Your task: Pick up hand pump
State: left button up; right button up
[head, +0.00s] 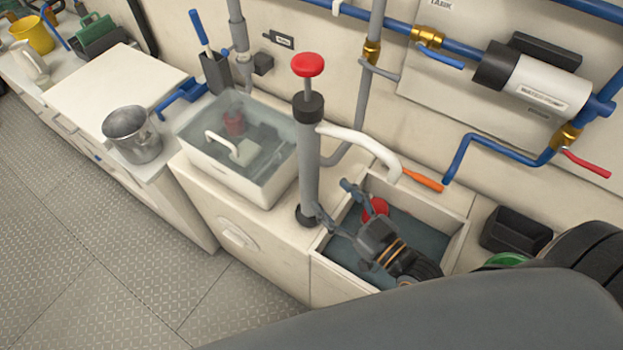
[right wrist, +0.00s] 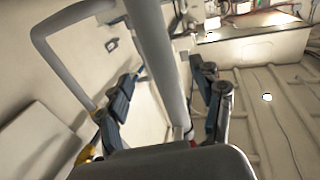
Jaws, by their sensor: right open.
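The hand pump (head: 309,150) stands upright on the cream counter, with a grey barrel, a black collar, a red knob on top and a white spout to the right. My right gripper (head: 332,202) is open beside the lower barrel, over the right-hand basin. In the right wrist view, a grey tube (right wrist: 158,50), apparently the pump barrel, lies between the open fingers (right wrist: 167,82). I cannot tell whether either finger touches it. My left gripper is not in view.
A metal pot (head: 134,135) is farther left. Blue pipes (head: 455,160) run along the wall behind. A black tray (head: 515,230) is at right.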

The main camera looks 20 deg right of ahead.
aim_at(316, 181)
jog(key=shift+x, duration=0.8)
jog(key=shift+w, duration=0.4)
jog(key=shift+w+a, duration=0.1)
jog(key=shift+w, duration=0.05)
jog(key=shift+w+a+r+p, duration=0.2)
jog(key=shift+w+a+p, duration=0.15)
jog(key=shift+w+p, duration=0.3)
jog(key=x, duration=0.3)
jog(key=shift+w+f+p, duration=0.15)
jog(key=shift+w+p, duration=0.05)
jog(key=shift+p, duration=0.2)
jog(key=shift+w+a+f, duration=0.1)
jog(key=shift+w, duration=0.05)
jog(key=shift+c, duration=1.1)
grip_shut()
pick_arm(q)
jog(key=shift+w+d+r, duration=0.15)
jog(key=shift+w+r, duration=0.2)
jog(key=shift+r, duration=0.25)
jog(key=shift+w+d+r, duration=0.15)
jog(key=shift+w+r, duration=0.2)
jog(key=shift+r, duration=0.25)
